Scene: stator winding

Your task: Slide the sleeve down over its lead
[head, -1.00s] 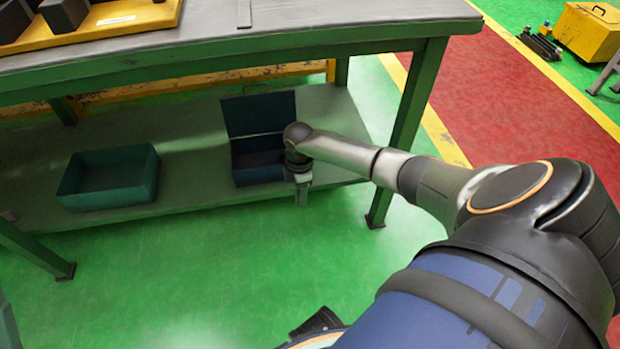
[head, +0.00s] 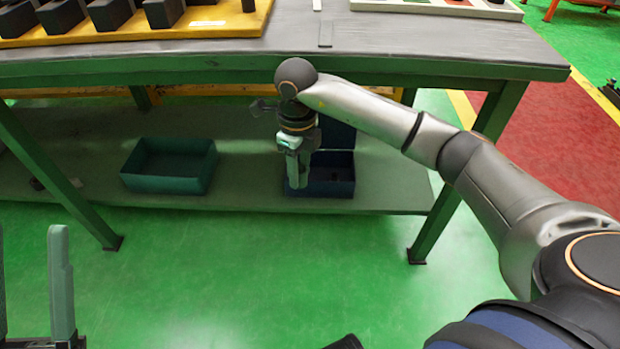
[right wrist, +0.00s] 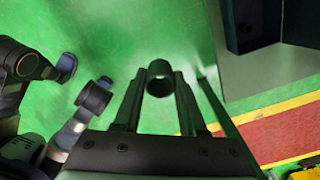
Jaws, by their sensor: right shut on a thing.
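My right gripper (head: 298,178) hangs in front of the workbench's front edge, above the level of the lower shelf. In the right wrist view its two fingers (right wrist: 160,88) are shut on a short dark hollow tube, the sleeve (right wrist: 159,70), whose round open end shows between them. The sleeve is too small to make out in the head view. My left gripper (head: 30,235) is at the lower left of the head view, its two fingers wide apart with nothing between them. I cannot make out any lead or stator in these frames.
The workbench top (head: 420,55) carries a yellow tray (head: 225,22) with black blocks and a white tray (head: 440,8). On the lower shelf (head: 385,185) are an open teal bin (head: 168,184) and a dark blue box (head: 335,188). Green floor in front is clear.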

